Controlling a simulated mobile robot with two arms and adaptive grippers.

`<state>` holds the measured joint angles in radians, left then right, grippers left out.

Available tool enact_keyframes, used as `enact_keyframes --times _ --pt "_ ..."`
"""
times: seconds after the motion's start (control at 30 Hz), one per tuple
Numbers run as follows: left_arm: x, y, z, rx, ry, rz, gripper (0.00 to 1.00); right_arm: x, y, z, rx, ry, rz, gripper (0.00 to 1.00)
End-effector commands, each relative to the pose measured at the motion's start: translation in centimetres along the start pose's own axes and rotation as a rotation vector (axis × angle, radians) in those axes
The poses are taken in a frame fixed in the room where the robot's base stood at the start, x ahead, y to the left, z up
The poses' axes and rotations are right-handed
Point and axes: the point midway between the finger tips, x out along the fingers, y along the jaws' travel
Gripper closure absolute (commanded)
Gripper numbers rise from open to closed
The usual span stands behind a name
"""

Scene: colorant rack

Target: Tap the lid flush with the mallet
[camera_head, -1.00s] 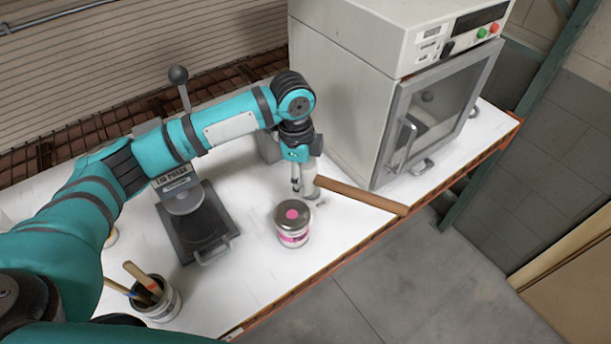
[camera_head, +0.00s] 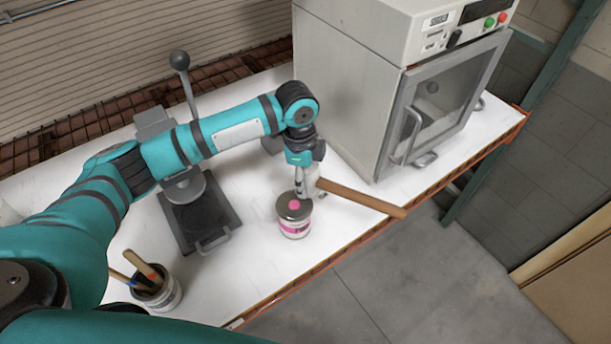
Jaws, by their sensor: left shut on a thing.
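A small paint can (camera_head: 294,228) with a pink label stands upright on the white bench. Its grey lid (camera_head: 290,213) has a pink spot on top. I cannot tell if the lid sits level. My left gripper (camera_head: 305,184) points down just behind the can and is shut on the mallet (camera_head: 360,199). The mallet's brown handle sticks out to the right, towards the bench's front edge. Its pale head, partly hidden by the fingers, is at the far edge of the lid in the picture. I cannot tell whether it touches the lid. My right gripper is not in view.
A lid press (camera_head: 201,222) with an upright lever stands left of the can. A tin (camera_head: 166,300) with brushes is at the front left. A large cabinet with a glass door (camera_head: 440,100) stands at the right. The bench (camera_head: 250,265) is clear around the can's front left.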

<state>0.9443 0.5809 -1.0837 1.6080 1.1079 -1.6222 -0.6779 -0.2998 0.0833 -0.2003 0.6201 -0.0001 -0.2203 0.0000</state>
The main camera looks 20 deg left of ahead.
Motion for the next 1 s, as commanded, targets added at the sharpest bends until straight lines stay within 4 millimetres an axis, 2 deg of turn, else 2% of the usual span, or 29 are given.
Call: enact_keyframes --times 0.13,0.3,0.57,0.77,0.8,1.0 --pt "0.5 0.0 0.0 0.000 0.001 0.000 1.00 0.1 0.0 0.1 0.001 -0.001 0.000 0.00" --pt "2.9 0.1 0.2 0.000 0.001 0.002 1.00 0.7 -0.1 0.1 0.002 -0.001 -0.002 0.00" --pt "1.8 -0.1 0.1 0.001 0.001 -0.002 1.00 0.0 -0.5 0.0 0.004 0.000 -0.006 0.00" --pt "-1.0 -0.1 -0.1 0.001 0.003 -0.003 1.00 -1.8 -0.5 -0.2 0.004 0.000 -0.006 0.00" --pt "-1.2 -0.1 -0.2 0.001 0.003 -0.004 1.00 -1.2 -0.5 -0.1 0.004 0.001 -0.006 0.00" --pt "-2.7 0.0 -0.2 0.001 0.001 -0.001 1.00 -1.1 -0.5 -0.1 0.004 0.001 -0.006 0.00"
